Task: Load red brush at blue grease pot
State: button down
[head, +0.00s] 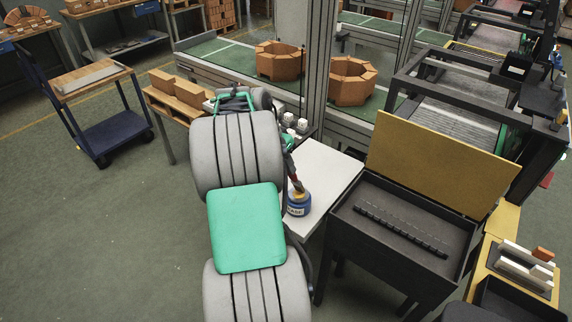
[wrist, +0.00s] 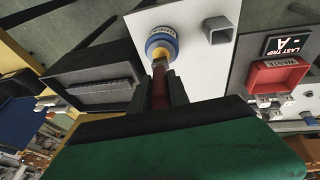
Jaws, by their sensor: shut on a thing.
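The red brush (wrist: 159,92) is held in my gripper (wrist: 160,82), its red handle between the two dark fingers. In the head view the brush (head: 297,182) points down, with its yellowish lower end at the mouth of the blue grease pot (head: 298,205). In the wrist view the pot (wrist: 153,41) shows a blue body, a pale label and a light rim. The brush's tip overlaps the pot there; how deep it sits I cannot tell. In the head view my arm hides most of my gripper.
The pot stands on a white table (head: 325,172). A black box with an open yellow lid (head: 440,155) stands to its right. In the wrist view a grey square holder (wrist: 219,30) and a red tray (wrist: 277,77) are right of the pot.

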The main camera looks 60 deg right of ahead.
jog(key=shift+f+b, duration=0.55)
jog(key=shift+f, duration=0.25)
dwell(1.2)
jog(key=shift+r+p, duration=2.6)
jog(key=shift+r, duration=1)
